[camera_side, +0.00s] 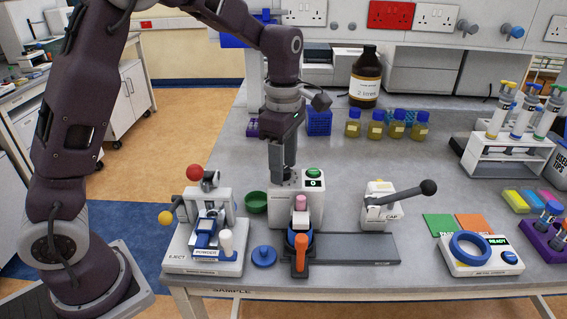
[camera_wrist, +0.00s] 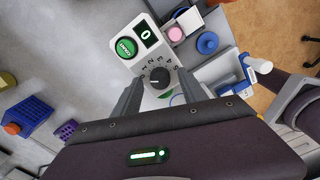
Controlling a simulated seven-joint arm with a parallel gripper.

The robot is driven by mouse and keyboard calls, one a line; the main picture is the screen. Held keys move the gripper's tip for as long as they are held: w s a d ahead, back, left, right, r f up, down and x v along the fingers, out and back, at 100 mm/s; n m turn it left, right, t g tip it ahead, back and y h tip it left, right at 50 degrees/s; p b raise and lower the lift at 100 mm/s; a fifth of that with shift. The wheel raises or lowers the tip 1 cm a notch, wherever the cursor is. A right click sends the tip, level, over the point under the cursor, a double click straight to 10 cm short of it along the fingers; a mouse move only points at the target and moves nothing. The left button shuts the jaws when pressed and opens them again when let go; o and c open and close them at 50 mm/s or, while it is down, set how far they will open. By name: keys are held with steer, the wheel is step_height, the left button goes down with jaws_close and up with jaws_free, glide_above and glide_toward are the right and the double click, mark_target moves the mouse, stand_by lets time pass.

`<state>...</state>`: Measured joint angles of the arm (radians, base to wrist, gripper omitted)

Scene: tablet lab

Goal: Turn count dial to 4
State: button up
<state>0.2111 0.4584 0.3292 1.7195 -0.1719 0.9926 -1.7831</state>
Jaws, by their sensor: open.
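The count dial (camera_wrist: 160,77) is a round black knob on a white counter unit (camera_wrist: 143,63), with printed numbers around one side of it. A faint light mark shows on the knob's left side; I cannot tell surely which number it points to. A green COUNT button (camera_wrist: 126,47) and a display reading 0 (camera_wrist: 146,36) sit beside the dial. My gripper (camera_wrist: 158,82) is open and points down, with the knob between its fingers in the picture; contact cannot be told. In the side view my gripper (camera_side: 284,179) is over the rear left of the counter unit (camera_side: 314,207) and hides the dial.
A powder station (camera_side: 205,262) stands left, a capping unit with a black-knobbed lever (camera_side: 381,212) right. A green bowl (camera_side: 256,202) and blue lid (camera_side: 263,257) lie near the counter. A metal-check unit (camera_side: 481,254) is at the right.

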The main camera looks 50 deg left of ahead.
steer(key=shift+f, duration=0.15)
jaws_close()
